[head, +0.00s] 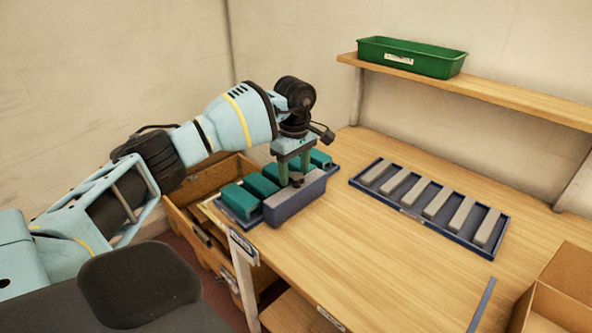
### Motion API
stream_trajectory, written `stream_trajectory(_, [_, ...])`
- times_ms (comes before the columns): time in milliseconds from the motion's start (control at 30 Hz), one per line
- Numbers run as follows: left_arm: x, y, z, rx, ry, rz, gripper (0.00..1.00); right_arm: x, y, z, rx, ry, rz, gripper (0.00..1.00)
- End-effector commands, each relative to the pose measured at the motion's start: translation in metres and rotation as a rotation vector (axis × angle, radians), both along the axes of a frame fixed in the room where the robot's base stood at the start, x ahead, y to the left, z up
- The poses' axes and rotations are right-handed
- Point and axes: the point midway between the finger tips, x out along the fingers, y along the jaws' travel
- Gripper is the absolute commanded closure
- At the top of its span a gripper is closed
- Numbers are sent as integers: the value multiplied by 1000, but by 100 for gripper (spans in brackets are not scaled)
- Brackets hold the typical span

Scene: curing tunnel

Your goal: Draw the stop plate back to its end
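A blue-grey block-like piece with a flat grey top (290,206) stands at the left edge of the table, in front of a row of teal blocks (262,184). I take it to be the stop plate. A small dark knob shows on its top. My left gripper (295,179) points down over this piece, its two green fingers apart with the knob between or just below them. I cannot tell whether the fingers press on it. The far end of the teal row is partly hidden by the gripper. My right gripper is not in view.
A dark blue tray (405,208) with several grey bars lies on the table (372,262). A green bin (410,58) stands on the shelf above. An open cardboard box (556,300) is at the front right, a wooden crate (183,196) below left. The table's middle is clear.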

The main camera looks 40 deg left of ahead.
Motion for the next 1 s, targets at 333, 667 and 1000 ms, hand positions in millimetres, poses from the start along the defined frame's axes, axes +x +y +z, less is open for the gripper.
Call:
stream_trajectory(333, [1, -2, 10, -3, -2, -2, 44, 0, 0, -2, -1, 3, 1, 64])
stream_trajectory(667, [1, -1, 60, -2, -3, -1, 44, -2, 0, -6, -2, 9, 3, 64])
stream_trajectory(1000, [0, -1, 78, -2, 1, -2, 44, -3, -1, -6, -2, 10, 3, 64])
